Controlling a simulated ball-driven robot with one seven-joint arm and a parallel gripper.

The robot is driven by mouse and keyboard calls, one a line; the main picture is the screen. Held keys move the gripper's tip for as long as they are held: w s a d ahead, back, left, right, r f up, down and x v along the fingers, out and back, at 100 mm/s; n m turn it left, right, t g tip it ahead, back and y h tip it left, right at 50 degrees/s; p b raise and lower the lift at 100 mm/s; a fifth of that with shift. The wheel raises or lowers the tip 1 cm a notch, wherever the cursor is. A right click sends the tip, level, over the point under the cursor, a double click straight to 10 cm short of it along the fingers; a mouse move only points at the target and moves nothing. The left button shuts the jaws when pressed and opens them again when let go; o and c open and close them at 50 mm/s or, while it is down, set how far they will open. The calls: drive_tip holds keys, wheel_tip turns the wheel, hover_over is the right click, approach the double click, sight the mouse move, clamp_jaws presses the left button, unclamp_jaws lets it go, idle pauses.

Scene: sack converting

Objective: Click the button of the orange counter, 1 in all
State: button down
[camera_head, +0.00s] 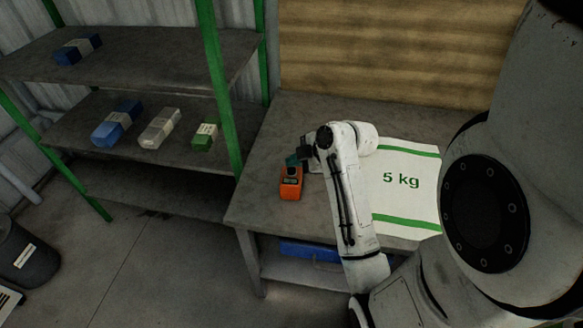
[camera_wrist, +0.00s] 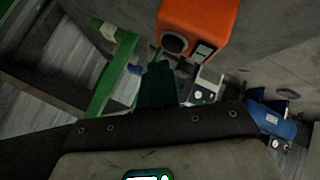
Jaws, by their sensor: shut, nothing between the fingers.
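The orange counter (camera_head: 290,187) lies on the grey table, left of my arm, with a small dark display on it. In the wrist view the orange counter (camera_wrist: 213,22) is at the top, with a round dark button (camera_wrist: 175,43) and a small display beside it. My gripper (camera_head: 292,161) is shut and empty, its dark green fingers at the far end of the counter. In the wrist view my gripper (camera_wrist: 157,85) shows just below the button. I cannot tell whether the fingertips touch the counter.
A white sack marked 5 kg (camera_head: 405,185) lies on the table (camera_head: 258,205) right of my arm. A green-posted shelf (camera_head: 75,130) at left holds several blue, white and green packs. A dark bin (camera_head: 28,255) stands at lower left. A blue object (camera_head: 308,252) lies under the table.

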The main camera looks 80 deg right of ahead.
sight(294, 172)
drive_tip(key=shift+r, duration=0.1)
wheel_tip(294, 172, up, 5)
drive_tip(key=p, duration=0.4)
idle(1.0)
drive_tip(key=w+a+f+m+g+y, duration=0.1)
drive_tip(key=a+f+g, duration=0.15)
drive_tip(key=a, duration=0.55)
drive_tip(key=w+a+f+m+g+y, duration=0.15)
drive_tip(key=a+f, duration=0.25)
drive_tip(key=a, duration=0.4)
drive_tip(key=s+a+f+m+g, duration=0.2)
drive_tip(key=s+a, duration=0.2)
drive_tip(key=a, duration=0.2)
drive_tip(key=s+a+f+m+g, duration=0.2)
drive_tip(key=s+a, duration=0.1)
drive_tip(key=a, duration=0.3)
drive_tip(key=shift+s+b, duration=0.3)
drive_tip(key=shift+s, duration=0.1)
